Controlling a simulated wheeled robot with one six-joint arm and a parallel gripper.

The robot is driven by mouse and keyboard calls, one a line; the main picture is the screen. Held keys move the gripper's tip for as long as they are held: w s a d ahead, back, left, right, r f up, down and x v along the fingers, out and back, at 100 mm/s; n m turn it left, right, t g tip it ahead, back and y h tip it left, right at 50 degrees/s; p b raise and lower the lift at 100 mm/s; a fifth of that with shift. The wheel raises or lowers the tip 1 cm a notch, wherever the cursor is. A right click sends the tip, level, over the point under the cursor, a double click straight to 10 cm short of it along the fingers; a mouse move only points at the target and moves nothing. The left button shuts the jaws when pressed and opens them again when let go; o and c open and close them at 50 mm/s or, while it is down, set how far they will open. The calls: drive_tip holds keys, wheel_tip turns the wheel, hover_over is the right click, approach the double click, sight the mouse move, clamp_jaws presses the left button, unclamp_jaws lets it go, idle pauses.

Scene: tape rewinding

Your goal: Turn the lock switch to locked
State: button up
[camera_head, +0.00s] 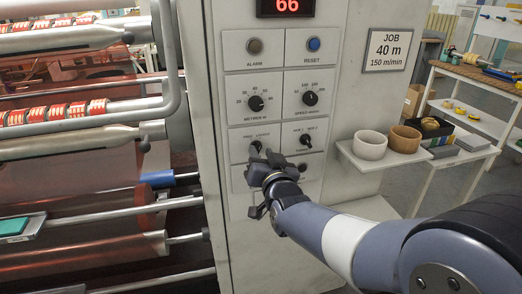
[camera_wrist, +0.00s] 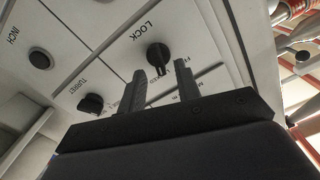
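The lock switch is a small black knob marked LOCK. In the wrist view the knob (camera_wrist: 158,54) is at top centre, between and just beyond the two fingertips of my gripper (camera_wrist: 160,75). Its grip bar points down in the picture. The fingers are apart, with a gap around the knob; I cannot tell whether either touches it. In the head view the lock switch (camera_head: 255,146) is at lower left of the panel, with my gripper (camera_head: 260,160) just below and in front of it, hiding its lower label. Its position labels are partly hidden by a finger.
The turret knob (camera_head: 305,140) is right of the lock switch, and the inch button (camera_wrist: 40,59) shows in the wrist view. Metres (camera_head: 256,103) and speed (camera_head: 310,98) knobs are above. Rollers (camera_head: 60,150) stand left of the panel. A shelf (camera_head: 368,160) with two cups is right.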

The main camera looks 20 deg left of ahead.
drive_tip(key=shift+x, duration=0.85)
clamp_jaws()
